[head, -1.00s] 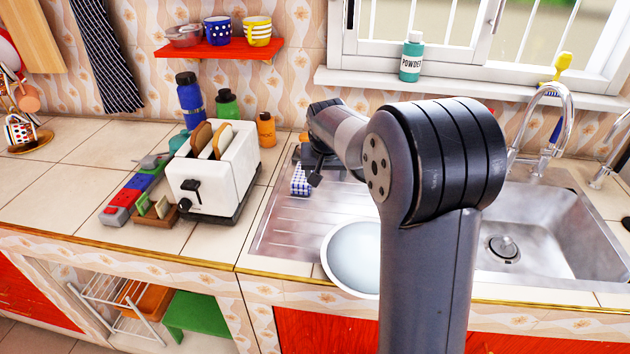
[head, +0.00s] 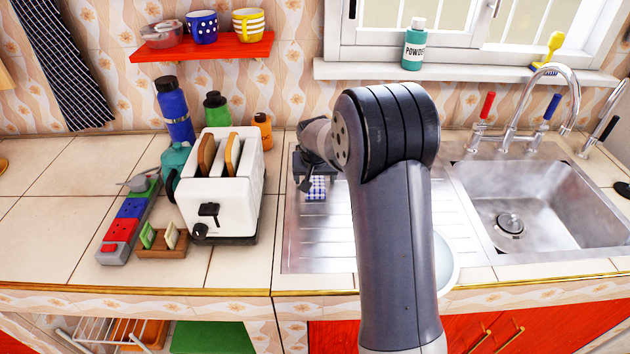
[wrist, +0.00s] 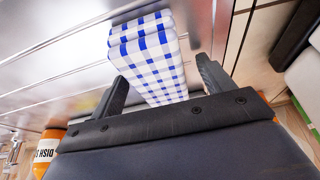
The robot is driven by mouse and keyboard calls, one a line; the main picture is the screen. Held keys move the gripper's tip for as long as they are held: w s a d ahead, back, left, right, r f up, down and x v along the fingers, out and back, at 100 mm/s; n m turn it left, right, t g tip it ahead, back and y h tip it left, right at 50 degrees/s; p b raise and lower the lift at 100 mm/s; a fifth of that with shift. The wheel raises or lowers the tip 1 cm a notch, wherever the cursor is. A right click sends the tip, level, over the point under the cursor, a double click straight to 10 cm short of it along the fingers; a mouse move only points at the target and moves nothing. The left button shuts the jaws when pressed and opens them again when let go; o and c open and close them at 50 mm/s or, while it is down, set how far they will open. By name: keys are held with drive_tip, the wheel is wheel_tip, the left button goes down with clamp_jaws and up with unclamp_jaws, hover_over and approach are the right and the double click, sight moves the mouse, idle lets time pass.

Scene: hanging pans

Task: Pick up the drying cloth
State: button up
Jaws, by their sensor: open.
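A folded blue-and-white checked cloth (head: 317,188) sits on the steel draining board left of the sink. In the wrist view the cloth (wrist: 148,50) fills the upper middle. My gripper (wrist: 162,72) is open, with one finger on each side of the cloth's near part. I cannot tell whether the fingers touch it. In the head view my gripper (head: 316,178) is small and dark at the cloth, partly hidden by my arm. A dark striped cloth (head: 65,75) hangs on the wall at the upper left.
A white toaster (head: 222,185) with bread stands left of the draining board (head: 310,245). An orange bottle (head: 262,132) stands behind it; an orange bottle (wrist: 52,145) also shows in the wrist view. A pale bowl or plate (head: 446,262) is partly behind my arm. The sink (head: 540,210) is empty.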

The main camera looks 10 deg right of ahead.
drive_tip(key=shift+f, duration=0.15)
drive_tip(key=shift+c, duration=0.4)
drive_tip(key=c, duration=1)
wheel_tip(320, 180, up, 10)
drive_tip(key=shift+r, duration=0.2)
drive_tip(key=o, duration=0.3)
drive_tip(key=shift+c, duration=1)
